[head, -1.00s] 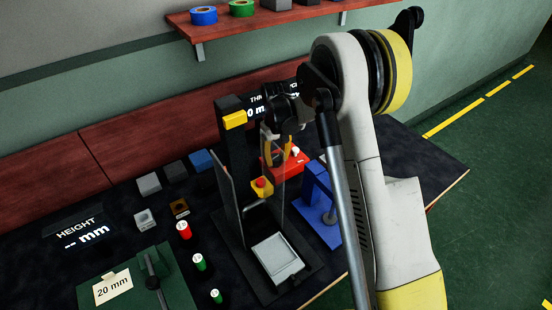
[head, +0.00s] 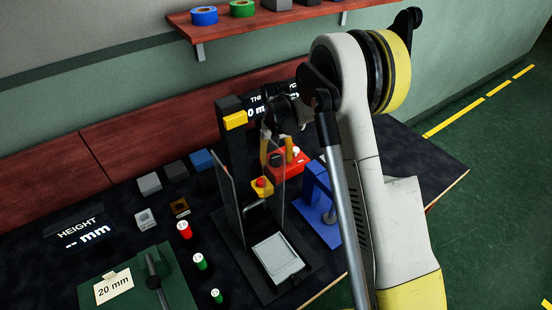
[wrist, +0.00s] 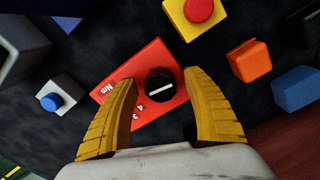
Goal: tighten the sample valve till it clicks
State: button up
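The likely sample valve is a red box with a round black knob with a white line across it; the knob (wrist: 161,85) and box (wrist: 120,77) show in the wrist view. The box face carries white digits and "Nm". In the head view the red box (head: 295,166) sits at the back of the bench, with the dark knob (head: 277,159) partly in view. My gripper (wrist: 160,76) is open, with one yellow finger on each side of the knob and gaps between. In the head view my gripper (head: 277,152) is over the box, partly hidden by my wrist.
A yellow block with a red button (head: 261,186) is close in front. A blue fixture (head: 318,205) stands to the right. A display is behind, partly hidden by my arm.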

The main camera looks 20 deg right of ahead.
notch_tip(320, 180, up, 12)
dwell(0.6)
